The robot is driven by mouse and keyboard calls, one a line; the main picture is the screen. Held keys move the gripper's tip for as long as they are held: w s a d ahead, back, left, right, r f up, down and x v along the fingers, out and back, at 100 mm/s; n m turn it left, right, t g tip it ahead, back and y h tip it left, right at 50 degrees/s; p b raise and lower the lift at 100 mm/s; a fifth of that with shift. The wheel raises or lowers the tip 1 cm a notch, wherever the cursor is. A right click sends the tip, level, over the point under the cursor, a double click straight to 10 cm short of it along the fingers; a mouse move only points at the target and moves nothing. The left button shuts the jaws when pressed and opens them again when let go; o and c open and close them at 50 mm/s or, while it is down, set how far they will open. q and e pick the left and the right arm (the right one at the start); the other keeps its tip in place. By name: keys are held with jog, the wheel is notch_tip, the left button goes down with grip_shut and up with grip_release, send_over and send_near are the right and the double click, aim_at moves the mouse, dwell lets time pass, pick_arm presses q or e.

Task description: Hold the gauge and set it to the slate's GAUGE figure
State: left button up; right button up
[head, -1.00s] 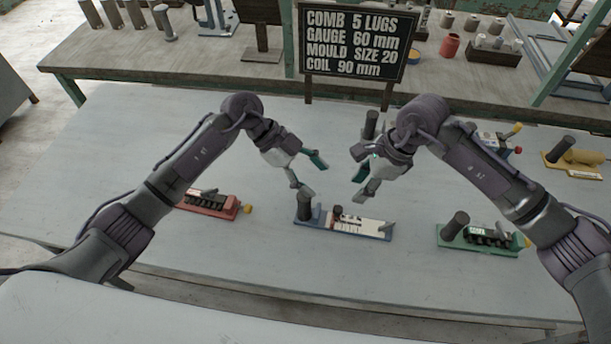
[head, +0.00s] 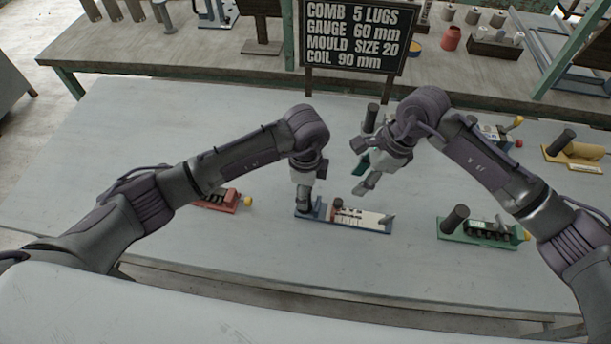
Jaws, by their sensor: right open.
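The slate (head: 353,38) stands at the back and reads GAUGE 60 mm. The gauge (head: 375,226) looks to be the blue-based device with a white scale in the middle of the table. A small brown slider (head: 338,204) sits near the scale's left end; its reading is too small to tell. My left gripper (head: 304,203) points down at the dark post on the gauge's left end. Its fingers overlap the post, so I cannot tell whether they grip it. My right gripper (head: 362,178) is open and empty, above and behind the gauge.
A red device (head: 222,202) lies left, partly behind my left arm. A green device (head: 478,236) with a dark post lies right. A yellow device (head: 575,155) and another device (head: 492,135) stand at the back right. The table's front is clear.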

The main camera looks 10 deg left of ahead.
aim_at(339, 200)
pick_arm(q)
notch_tip(339, 200, down, 6)
dwell(0.4)
grip_shut()
pick_arm(e)
jog(key=shift+o, duration=0.7)
jog(key=a+f+n, duration=0.1)
jog(key=f+n, duration=0.1)
jog(key=f, duration=0.1)
jog(key=a+f+n+g, duration=0.1)
jog(key=f+n, duration=0.1)
jog(key=f, duration=0.1)
jog(key=a+f+n+g, duration=0.1)
jog(key=f+n, duration=0.2)
jog(key=shift+s+a+h, duration=0.1)
jog(key=shift+a+h, duration=0.2)
